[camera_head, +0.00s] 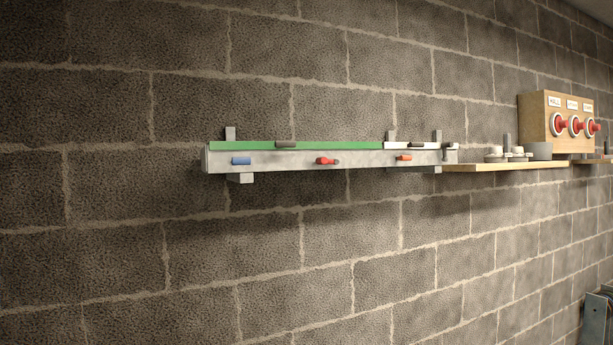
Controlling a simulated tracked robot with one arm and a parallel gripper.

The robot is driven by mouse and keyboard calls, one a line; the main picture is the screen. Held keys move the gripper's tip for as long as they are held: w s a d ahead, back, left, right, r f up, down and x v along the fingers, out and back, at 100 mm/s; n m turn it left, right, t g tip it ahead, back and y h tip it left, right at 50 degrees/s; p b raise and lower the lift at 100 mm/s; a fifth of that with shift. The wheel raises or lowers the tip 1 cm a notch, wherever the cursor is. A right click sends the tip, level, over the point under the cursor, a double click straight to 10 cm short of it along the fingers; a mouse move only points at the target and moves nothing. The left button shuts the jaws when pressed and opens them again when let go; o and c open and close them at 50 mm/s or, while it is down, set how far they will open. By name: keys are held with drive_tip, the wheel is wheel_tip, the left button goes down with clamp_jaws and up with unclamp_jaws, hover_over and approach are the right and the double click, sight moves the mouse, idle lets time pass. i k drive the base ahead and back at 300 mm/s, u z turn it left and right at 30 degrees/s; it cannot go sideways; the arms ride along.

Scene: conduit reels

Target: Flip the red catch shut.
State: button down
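The red catch (327,161) sits near the middle of the front face of a long grey metal trunking (280,163) fixed to the block wall. It is small and lies about level, with its darker end to the right. From here I cannot tell whether it is open or shut. A blue catch (241,161) is to its left and an orange catch (404,157) to its right on the same face. A green lid strip (340,146) with a dark handle (285,144) runs along the trunking's top. My gripper is not in view.
Right of the trunking, a wooden shelf (490,166) carries pale round items and a grey cup (541,151). Beyond it is a wooden box (547,112) with red knobs and labels. Grey panels (596,320) stand at lower right. The wall below the trunking is bare.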

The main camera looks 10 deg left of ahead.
sight(321, 160)
drive_tip(key=k, duration=0.75)
drive_tip(key=u, duration=0.65)
drive_tip(key=i, duration=1.65)
drive_tip(key=z, duration=0.85)
